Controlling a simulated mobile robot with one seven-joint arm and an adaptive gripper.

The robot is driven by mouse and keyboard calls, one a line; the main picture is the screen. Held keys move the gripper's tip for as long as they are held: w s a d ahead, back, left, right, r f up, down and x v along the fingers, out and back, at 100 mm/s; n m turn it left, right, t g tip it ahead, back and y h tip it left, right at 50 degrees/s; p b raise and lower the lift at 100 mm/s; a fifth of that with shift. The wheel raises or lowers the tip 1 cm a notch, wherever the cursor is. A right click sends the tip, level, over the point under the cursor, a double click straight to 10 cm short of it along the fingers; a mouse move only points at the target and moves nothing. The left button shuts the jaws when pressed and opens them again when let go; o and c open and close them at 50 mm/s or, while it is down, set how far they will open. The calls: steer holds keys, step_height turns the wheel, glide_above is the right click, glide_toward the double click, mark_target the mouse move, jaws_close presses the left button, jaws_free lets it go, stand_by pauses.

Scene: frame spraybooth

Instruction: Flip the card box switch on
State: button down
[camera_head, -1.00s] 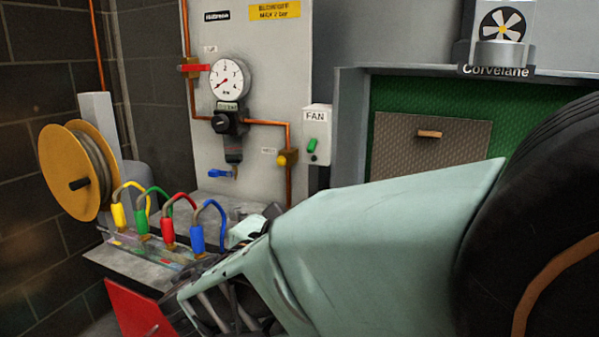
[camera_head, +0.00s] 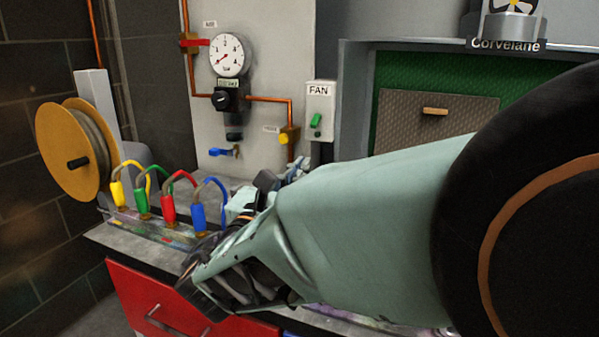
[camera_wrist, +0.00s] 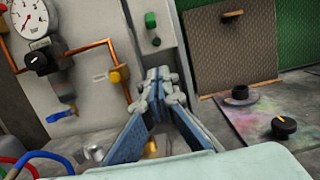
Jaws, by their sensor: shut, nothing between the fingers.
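A pale box labelled FAN (camera_head: 320,92) is mounted on the wall, left of the green-backed booth. It carries a green rocker or lever (camera_head: 316,120) with a small dark knob below it. In the wrist view the box's green part (camera_wrist: 150,20) shows at the top, past my fingertips. I see no other box with a switch, and the switch's on or off position is unclear. My gripper (camera_wrist: 160,75) is shut and empty, below the box and apart from it in the picture. In the head view my gripper (camera_head: 296,168) is partly hidden behind my forearm.
A pressure gauge (camera_head: 226,55) with copper pipes, a yellow valve (camera_head: 289,135) and a blue valve (camera_head: 223,151) is left of the box. Several coloured hose fittings and a yellow reel (camera_head: 72,150) stand further left. A brown panel (camera_head: 440,110) is on the right.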

mark_target(316, 121)
steer(key=w+r, duration=0.1)
steer(key=w+d+r, duration=0.1)
steer(key=r, duration=0.1)
steer(key=w+r, duration=0.1)
steer(key=w, duration=0.1)
steer(key=shift+d+r+b, duration=0.2)
steer(key=shift+d+b, duration=0.1)
steer(key=shift+b, duration=0.05)
steer(key=shift+s, duration=0.1)
steer(key=shift+r+p, duration=0.15)
steer(key=shift+p, duration=0.15)
steer(key=shift+r+p, duration=0.15)
steer(key=shift+p, duration=0.25)
steer(key=shift+s+g+p, duration=0.1)
steer(key=shift+g+p, duration=0.2)
